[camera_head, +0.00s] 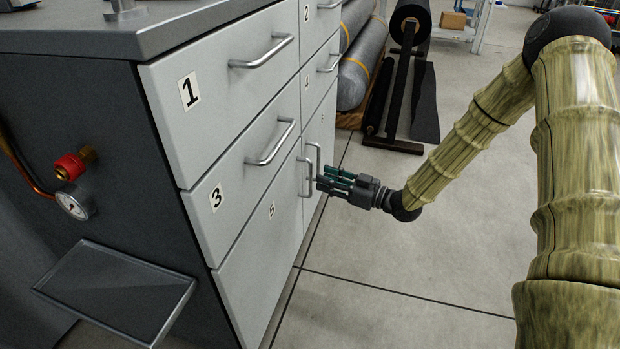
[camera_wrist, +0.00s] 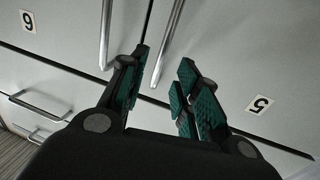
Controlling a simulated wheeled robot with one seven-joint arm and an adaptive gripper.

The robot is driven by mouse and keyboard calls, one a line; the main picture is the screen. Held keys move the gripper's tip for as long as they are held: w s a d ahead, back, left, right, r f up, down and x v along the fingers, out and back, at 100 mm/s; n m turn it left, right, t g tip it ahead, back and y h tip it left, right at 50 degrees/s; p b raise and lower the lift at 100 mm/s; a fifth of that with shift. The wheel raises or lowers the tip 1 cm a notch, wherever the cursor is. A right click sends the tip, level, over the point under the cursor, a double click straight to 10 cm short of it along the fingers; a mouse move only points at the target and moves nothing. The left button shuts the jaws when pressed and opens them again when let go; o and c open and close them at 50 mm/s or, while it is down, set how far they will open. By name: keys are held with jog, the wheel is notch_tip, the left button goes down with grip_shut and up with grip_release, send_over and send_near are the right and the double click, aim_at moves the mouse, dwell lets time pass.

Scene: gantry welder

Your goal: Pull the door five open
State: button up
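Door five (camera_head: 262,245) is a light grey panel in the lower part of the cabinet front, marked with a 5 label, and appears closed. Its upright metal handle (camera_head: 301,178) is near its far edge. My gripper (camera_head: 322,182) is close in front of that handle, reaching in from the right. The fingers are spread; I cannot tell whether either touches the bar. The 5 label (camera_wrist: 261,104) is to the right.
The door six handle (camera_wrist: 104,38) is parallel, just left of my left finger. Drawers one (camera_head: 225,100) and three (camera_head: 230,210) are above door five. A tray (camera_head: 115,290) juts from the cabinet side.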

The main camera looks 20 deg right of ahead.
jog(key=b, duration=0.2)
send_over(310, 193)
jog(key=shift+w+d, duration=0.15)
jog(key=shift+w, duration=0.15)
jog(key=shift+c, duration=0.2)
grip_shut()
